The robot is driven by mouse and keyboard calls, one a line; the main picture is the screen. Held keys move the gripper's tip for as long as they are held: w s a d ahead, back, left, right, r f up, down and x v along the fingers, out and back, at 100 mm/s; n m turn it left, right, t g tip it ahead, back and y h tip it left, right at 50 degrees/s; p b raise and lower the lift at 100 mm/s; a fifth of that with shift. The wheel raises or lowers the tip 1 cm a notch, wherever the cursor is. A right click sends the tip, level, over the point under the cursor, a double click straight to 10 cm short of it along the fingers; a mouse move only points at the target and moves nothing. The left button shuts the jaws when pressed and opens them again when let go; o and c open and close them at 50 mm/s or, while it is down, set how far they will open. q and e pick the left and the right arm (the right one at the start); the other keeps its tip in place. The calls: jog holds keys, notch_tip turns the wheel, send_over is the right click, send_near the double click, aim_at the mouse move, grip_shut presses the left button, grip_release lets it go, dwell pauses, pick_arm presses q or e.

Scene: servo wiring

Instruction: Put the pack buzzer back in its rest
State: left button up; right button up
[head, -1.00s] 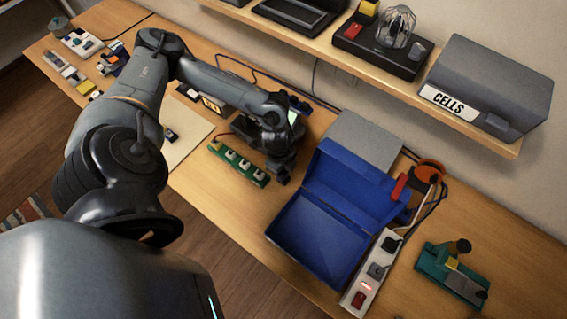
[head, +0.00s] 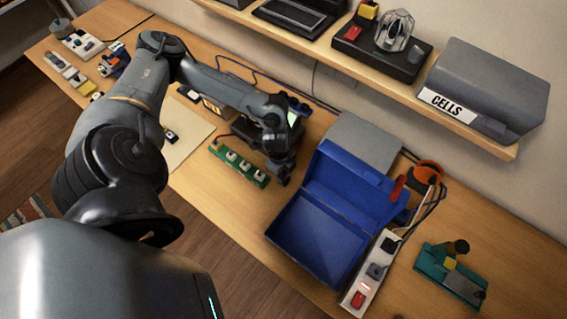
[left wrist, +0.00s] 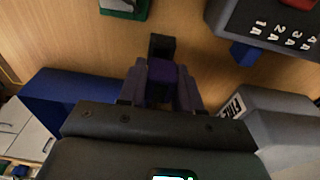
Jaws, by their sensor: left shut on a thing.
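My left gripper (left wrist: 162,88) is shut on a small black block (left wrist: 161,46), which I take to be the pack buzzer. The block sticks out past the fingertips, and the fingers hide its rear part. In the head view, my left gripper (head: 283,178) is low over the bench, between the green strip and the blue case. I cannot make out the buzzer's rest for certain in either view. My right gripper is in neither view.
A green strip with several white pieces (head: 238,164) lies left of the gripper. An open blue case (head: 318,240) is to the right, with a power strip (head: 372,272) beyond it. A teal fixture (head: 452,275) stands at far right. The front-middle bench is clear.

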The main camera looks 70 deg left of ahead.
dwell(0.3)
pick_arm(q)
jog(key=shift+p, duration=0.4)
dwell(0.4)
jog(key=shift+f+b, duration=0.6)
jog(key=shift+f, duration=0.4)
jog(key=o, duration=1.1)
jog(key=shift+r, duration=0.1)
jog(key=r, duration=0.7)
jog(key=a+r+p, duration=0.1)
jog(key=r, duration=0.2)
jog(key=shift+s+r, duration=0.3)
jog(key=shift+r, duration=0.05)
